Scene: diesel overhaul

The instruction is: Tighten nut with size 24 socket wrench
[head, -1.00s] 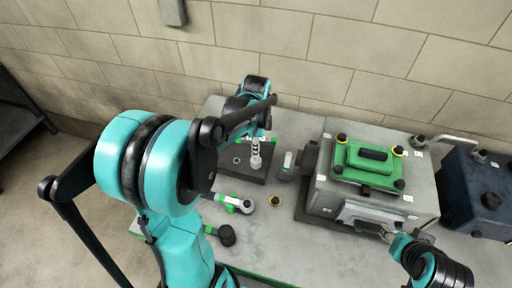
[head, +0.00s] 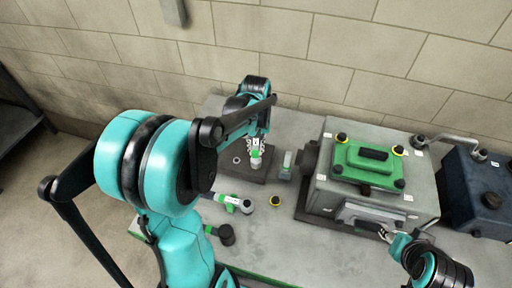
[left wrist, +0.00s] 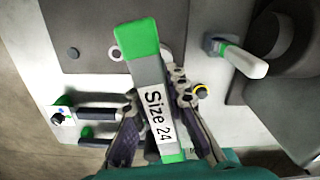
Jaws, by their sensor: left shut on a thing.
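My left gripper (head: 257,146) is shut on the size 24 socket wrench (head: 257,153), above the dark plate (head: 238,171) on the bench. In the left wrist view the fingers (left wrist: 155,110) grip the sides of the wrench (left wrist: 150,85), which has a grey body, green ends and a white "Size 24" label. A pale ring (left wrist: 116,52) shows partly beside the wrench's green end, on the dark plate; I cannot tell whether it is the nut. My right gripper (head: 385,234) is at the front of the grey engine block; its jaw opening is unclear.
The engine block (head: 325,195) with a green cover (head: 365,163) stands right of the plate. A dark blue box (head: 470,195) stands far right.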

